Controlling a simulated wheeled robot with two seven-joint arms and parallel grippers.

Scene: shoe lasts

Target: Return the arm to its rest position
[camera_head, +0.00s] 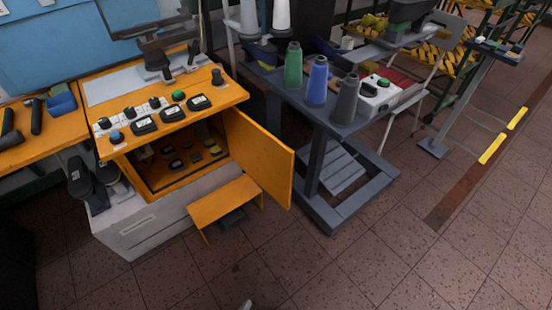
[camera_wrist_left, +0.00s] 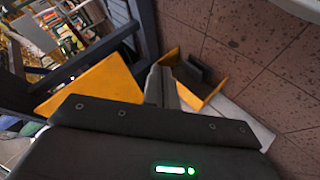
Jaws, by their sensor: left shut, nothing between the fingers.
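My left gripper (camera_head: 246,304) shows only as a small pale grey tip at the bottom edge of the head view, over the tiled floor. In the left wrist view its grey fingers (camera_wrist_left: 163,88) are together with nothing held between them. They point toward the orange step (camera_wrist_left: 184,92) and the open orange door (camera_wrist_left: 97,84), apart from both as far as I can tell. The rest of my left arm is outside the head view. My right gripper is in neither view.
The orange cabinet (camera_head: 170,118) stands at left, its door (camera_head: 258,155) open and a low step (camera_head: 224,201) in front. A dark table (camera_head: 270,78) with thread cones stands right of it. The tiled floor (camera_head: 330,265) is clear in front.

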